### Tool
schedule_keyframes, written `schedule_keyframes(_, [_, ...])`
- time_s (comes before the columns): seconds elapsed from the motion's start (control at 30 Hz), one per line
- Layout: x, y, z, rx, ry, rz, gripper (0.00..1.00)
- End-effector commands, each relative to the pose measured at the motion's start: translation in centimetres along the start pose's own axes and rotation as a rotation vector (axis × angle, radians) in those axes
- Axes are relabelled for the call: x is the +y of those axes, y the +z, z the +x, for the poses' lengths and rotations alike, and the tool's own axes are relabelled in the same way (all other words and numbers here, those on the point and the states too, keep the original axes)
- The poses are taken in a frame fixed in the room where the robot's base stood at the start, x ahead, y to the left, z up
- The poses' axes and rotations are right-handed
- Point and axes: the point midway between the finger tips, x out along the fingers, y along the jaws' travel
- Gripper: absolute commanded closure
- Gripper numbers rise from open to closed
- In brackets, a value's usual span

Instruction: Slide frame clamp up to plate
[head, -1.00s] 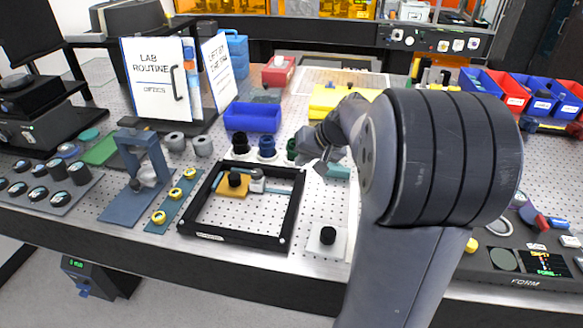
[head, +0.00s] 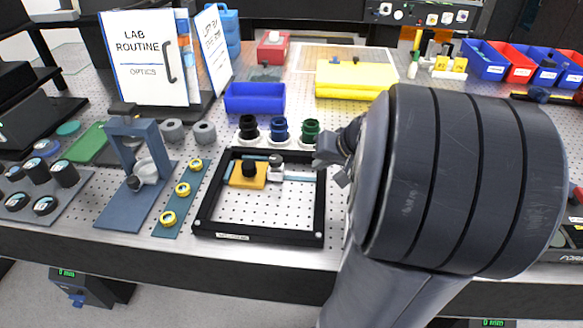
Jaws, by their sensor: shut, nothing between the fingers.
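A black square frame (head: 319,212) lies on the perforated bench top. Inside it, near its back side, are a yellow plate (head: 243,182) with a black knob (head: 249,167) and a small silver-grey clamp-like piece (head: 275,163) just right of it. I cannot tell whether the two touch. A pale teal bar (head: 303,174) runs right from the grey piece towards the frame's right side. My gripper (head: 337,172) is shut and empty by the frame's back right corner, apart from the grey piece. My arm partly hides it.
Black, blue (head: 279,129) and green knobs stand behind the frame. A blue bin (head: 254,98) and yellow block (head: 354,78) are farther back. A teal strip with yellow rings (head: 182,190) lies left. My arm hides the bench on the right.

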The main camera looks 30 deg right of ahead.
Motion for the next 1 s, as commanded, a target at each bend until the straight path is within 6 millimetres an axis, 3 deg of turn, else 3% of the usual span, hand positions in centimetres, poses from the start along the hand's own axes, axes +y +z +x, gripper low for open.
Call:
schedule_keyframes(0.27, [0.0, 0.1, 6.2, -0.006, -0.001, 0.001, 1.00])
schedule_keyframes(0.5, [-2.9, 0.0, 7.1, -0.002, -0.001, -0.003, 1.00])
schedule_keyframes(1.0, [-3.5, 0.0, 7.5, 0.000, 0.000, 0.001, 1.00])
